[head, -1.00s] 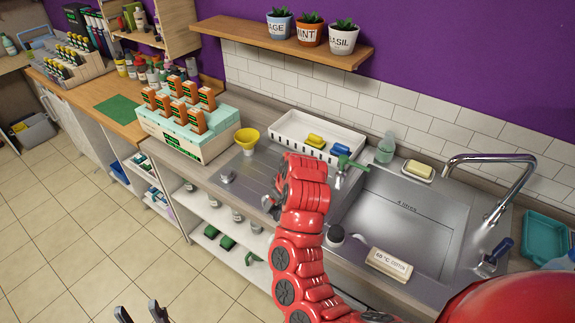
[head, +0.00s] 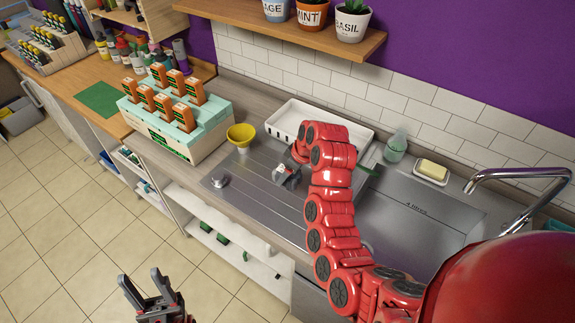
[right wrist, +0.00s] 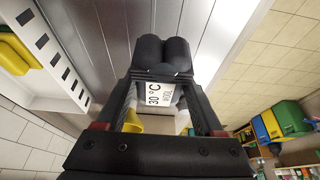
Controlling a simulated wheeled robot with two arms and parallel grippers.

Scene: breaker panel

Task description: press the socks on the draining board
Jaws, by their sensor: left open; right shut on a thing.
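The dark rolled socks (right wrist: 164,52) are a pair of rounded rolls with a white label reading 30 °C WOOL (right wrist: 160,94). My right gripper (right wrist: 158,80) is shut on them. In the head view the socks (head: 287,177) show as a small grey shape with a white patch over the ribbed metal draining board (head: 257,187). Whether they touch the board is unclear. My right arm hides most of that gripper in the head view. My left gripper (head: 141,279) is open and empty, over the floor in front of the counter.
A yellow funnel (head: 241,134) stands behind the board's left part. A white slotted tray (head: 283,122) lies along the wall. A teal-topped rack (head: 205,115) holds orange boxes on the left. The board's front left is mostly clear.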

